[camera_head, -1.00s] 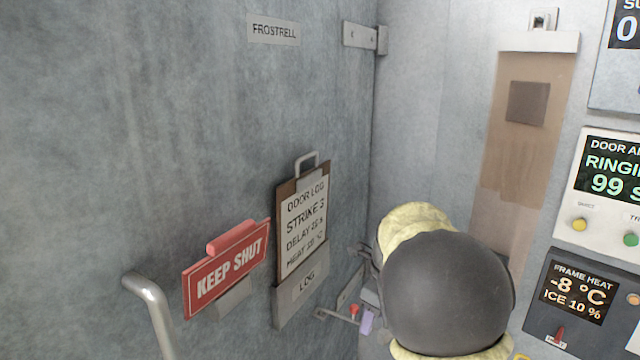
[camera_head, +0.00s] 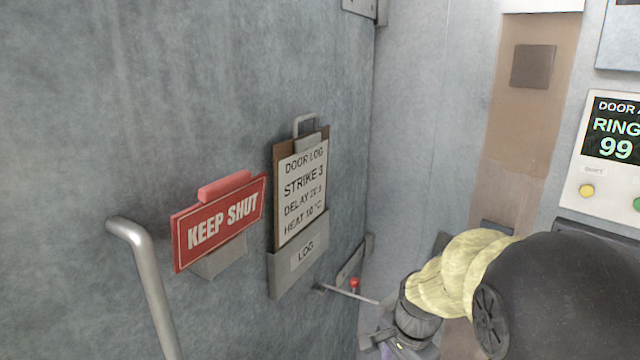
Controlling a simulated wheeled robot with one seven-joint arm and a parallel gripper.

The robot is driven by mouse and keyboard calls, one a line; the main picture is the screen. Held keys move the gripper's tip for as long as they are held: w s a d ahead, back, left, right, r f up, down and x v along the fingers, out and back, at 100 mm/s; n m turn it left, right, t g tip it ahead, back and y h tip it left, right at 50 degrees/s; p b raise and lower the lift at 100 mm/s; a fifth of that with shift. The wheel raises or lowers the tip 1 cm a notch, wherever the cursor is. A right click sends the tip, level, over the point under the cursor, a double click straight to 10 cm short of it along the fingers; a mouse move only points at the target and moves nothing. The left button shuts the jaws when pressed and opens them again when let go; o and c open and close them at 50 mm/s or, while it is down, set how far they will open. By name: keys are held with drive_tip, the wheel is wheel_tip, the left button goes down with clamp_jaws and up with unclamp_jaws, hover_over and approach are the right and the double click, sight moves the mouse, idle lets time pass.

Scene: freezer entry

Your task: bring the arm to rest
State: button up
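My arm (camera_head: 560,295), with black joints and pale yellow covers, reaches in from the lower right. Its wrist hangs in front of the corner beside the grey door (camera_head: 150,120). My gripper (camera_head: 385,342) is at the bottom edge of the picture, small and partly cut off. Its fingertips are not clear, so I cannot tell whether it is open or shut. I see nothing clearly held in it.
The door carries a bent metal handle (camera_head: 150,280), a red KEEP SHUT sign (camera_head: 220,222), a log clipboard (camera_head: 301,190) in a holder, and a thin rod (camera_head: 345,294) near a red knob (camera_head: 354,282). A panel reading RINGING 99 (camera_head: 610,150) hangs at right.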

drive_tip(key=s+f+n+t+b, duration=0.1)
drive_tip(key=s+f+n+b, duration=0.3)
drive_tip(key=s+f+n, duration=0.4)
drive_tip(key=n, duration=0.3)
drive_tip(key=shift+s+d+f+n+h, duration=0.2)
drive_tip(key=shift+s+f+n+h, duration=0.1)
drive_tip(key=shift+s, duration=0.1)
drive_tip(key=shift+w, duration=0.1)
idle(0.5)
drive_tip(key=shift+c, duration=0.7)
drive_tip(key=shift+d, duration=0.1)
